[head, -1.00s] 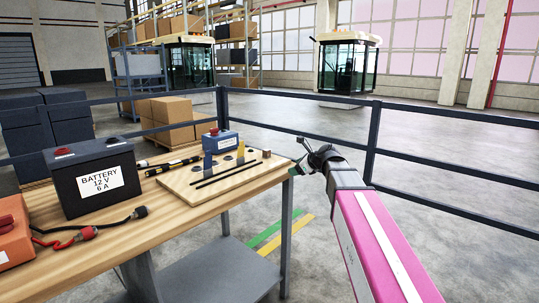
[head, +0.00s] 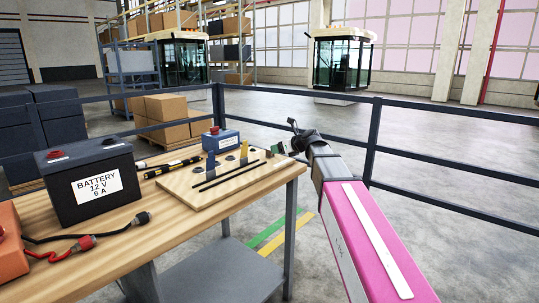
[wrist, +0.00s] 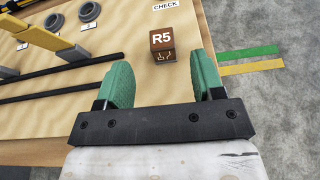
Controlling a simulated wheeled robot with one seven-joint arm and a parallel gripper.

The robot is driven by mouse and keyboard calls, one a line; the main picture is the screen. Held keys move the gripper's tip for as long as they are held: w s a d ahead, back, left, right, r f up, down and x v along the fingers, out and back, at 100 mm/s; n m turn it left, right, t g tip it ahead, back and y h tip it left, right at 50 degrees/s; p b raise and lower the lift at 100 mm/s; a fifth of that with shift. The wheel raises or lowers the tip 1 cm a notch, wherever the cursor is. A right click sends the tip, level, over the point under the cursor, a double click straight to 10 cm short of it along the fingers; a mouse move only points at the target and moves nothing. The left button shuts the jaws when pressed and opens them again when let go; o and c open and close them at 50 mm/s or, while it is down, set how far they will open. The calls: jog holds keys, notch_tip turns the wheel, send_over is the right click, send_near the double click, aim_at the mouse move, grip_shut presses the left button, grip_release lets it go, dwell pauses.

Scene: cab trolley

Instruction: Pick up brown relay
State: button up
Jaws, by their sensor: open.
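The brown relay (wrist: 162,45) is a small cube marked R5. It sits on the wooden board near its right edge, below a CHECK label, in the wrist view. My gripper (wrist: 163,82) is open, with green finger pads apart and nothing between them. The relay lies just beyond the fingertips, roughly in line with the gap. In the head view my gripper (head: 284,150) is at the board's right end, where the relay is small and hard to make out.
The wooden board (head: 205,193) carries black rods, yellow pieces and grey rings. A blue box with a red button (head: 220,141) stands behind it. A black battery (head: 90,180) stands at the left of the table. A railing (head: 300,115) runs behind.

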aim_at(270, 153)
jog(key=shift+f+x, duration=0.15)
jog(key=shift+x, duration=1.6)
jog(key=shift+f+x, duration=0.15)
jog(key=shift+x, duration=1.6)
jog(key=shift+d, duration=0.15)
jog(key=c, duration=1)
